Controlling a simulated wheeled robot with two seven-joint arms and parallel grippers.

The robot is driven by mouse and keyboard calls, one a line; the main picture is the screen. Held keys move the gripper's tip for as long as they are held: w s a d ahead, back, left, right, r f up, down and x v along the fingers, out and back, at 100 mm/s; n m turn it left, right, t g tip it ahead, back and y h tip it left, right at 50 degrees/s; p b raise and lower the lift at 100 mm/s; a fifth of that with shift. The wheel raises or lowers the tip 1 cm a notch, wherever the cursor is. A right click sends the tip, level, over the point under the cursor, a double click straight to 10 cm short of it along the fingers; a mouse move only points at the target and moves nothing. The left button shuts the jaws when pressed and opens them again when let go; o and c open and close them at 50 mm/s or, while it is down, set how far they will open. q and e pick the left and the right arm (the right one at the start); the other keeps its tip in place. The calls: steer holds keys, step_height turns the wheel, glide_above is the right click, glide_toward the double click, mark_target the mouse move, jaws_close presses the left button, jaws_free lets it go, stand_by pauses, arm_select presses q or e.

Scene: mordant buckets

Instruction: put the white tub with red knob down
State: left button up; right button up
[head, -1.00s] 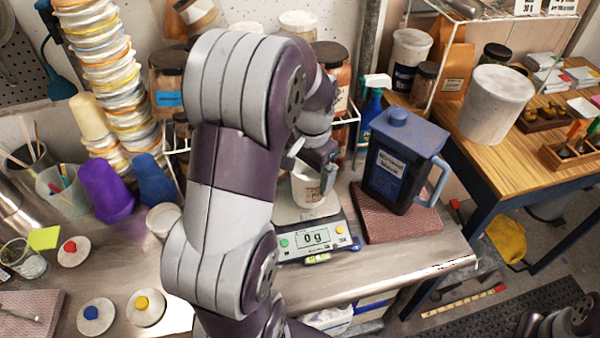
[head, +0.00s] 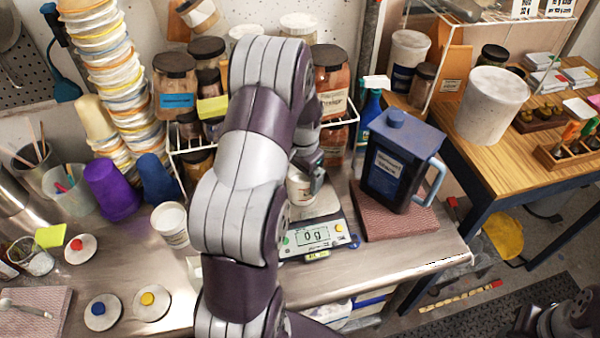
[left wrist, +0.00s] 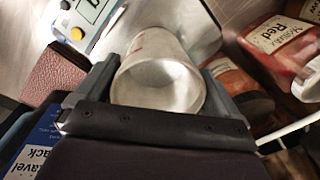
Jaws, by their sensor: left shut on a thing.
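A small white tub (head: 299,188) with reddish print is held by my left gripper (head: 312,172), over the back part of the digital scale (head: 313,236), which reads 0 g. In the left wrist view the tub (left wrist: 158,78) sits between the two fingers of my left gripper (left wrist: 160,90), which are shut on it. I see no red knob on the tub. A round white lid with a red knob (head: 80,248) lies on the bench at the left. My right gripper is not in view.
A dark blue jug (head: 400,165) stands on a red mat (head: 405,236) right of the scale. Jars in a wire rack (head: 178,150) stand behind. Another white tub (head: 170,224), a purple cup (head: 112,190) and lids with blue and yellow knobs (head: 150,304) are left.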

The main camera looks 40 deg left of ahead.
arm_select(q)
steer(key=o, duration=0.7)
steer(key=shift+f, duration=0.1)
steer(key=shift+o, duration=0.2)
steer(key=shift+w+r, duration=0.1)
steer(key=shift+r, duration=0.4)
step_height(320, 180, up, 11)
steer(key=b, duration=0.1)
steer(key=shift+d+r, duration=0.15)
steer(key=shift+d, duration=0.2)
